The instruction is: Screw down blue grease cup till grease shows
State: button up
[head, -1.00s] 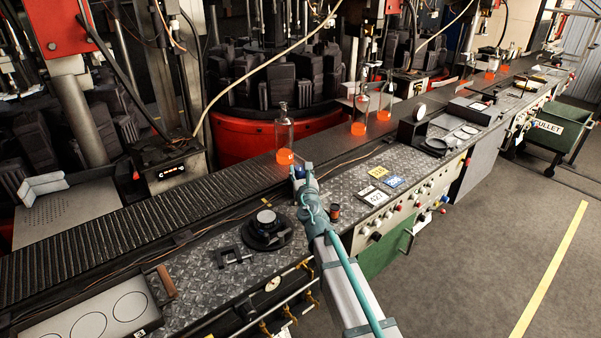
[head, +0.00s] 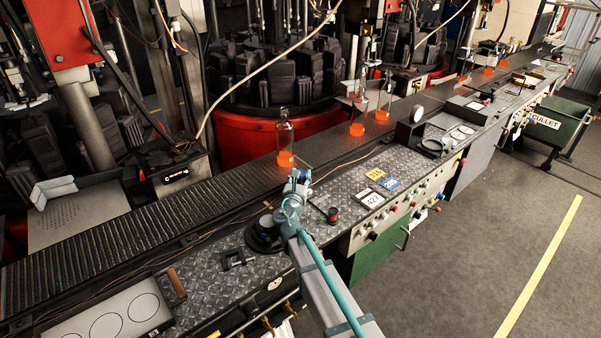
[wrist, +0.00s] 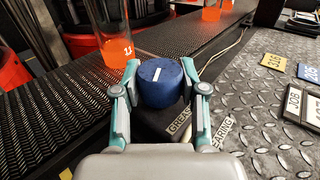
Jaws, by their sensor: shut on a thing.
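In the head view my gripper (head: 297,180) is over the near edge of the conveyor, and my own gripper and arm mostly hide the cup. I see no grease in either view; the cup's lower part and far side are hidden.
A clear bottle with a glowing orange base (head: 286,140) stands on the conveyor (head: 200,187) close beyond my gripper. A black round device (head: 263,235) and a small dark copper-coloured pot (head: 333,215) are nearby on the tread plate. Number tags (head: 369,199) lie to the right.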

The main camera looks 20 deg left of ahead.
jog(key=o, duration=1.2)
jog(key=shift+c, duration=0.2)
notch_tip(320, 180, up, 10)
jog(key=shift+r, duration=0.1)
